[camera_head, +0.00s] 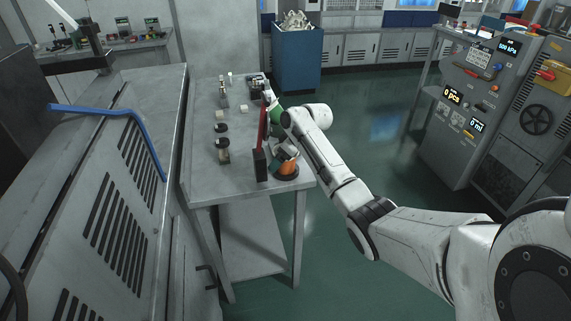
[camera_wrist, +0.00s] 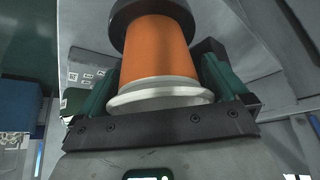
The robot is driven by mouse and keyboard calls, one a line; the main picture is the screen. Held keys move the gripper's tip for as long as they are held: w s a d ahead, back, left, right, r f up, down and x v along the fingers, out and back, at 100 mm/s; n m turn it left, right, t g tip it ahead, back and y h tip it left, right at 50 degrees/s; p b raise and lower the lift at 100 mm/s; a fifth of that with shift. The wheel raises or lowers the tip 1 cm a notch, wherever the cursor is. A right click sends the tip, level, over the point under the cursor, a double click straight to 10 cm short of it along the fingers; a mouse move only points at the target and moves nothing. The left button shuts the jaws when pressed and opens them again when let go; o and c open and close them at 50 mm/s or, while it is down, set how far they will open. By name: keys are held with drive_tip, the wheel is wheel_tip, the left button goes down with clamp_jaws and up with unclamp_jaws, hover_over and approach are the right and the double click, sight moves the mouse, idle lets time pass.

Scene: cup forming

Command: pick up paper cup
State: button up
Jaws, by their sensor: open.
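An orange paper cup (camera_head: 288,166) with a black part at its foot stands at the near right corner of the grey metal table. In the wrist view the orange cup (camera_wrist: 160,48) has a pale, wide rim towards my palm and a black ring at its far end. My gripper (camera_head: 285,152) is at the cup. In the wrist view my gripper (camera_wrist: 158,75) is open, with one green-padded finger on each side of the cup. A gap at each side is hard to judge, so I cannot tell if the fingers touch it.
The grey table (camera_head: 204,187) carries a red upright panel (camera_head: 263,127) with a black block (camera_head: 260,164) beside the cup. Small jars (camera_head: 222,152) stand left of it. A blue bin (camera_head: 298,62) is behind; a control cabinet (camera_head: 470,110) stands right, across open floor.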

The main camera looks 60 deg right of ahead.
drive_tip(key=c, duration=1)
drive_tip(key=shift+r, duration=0.15)
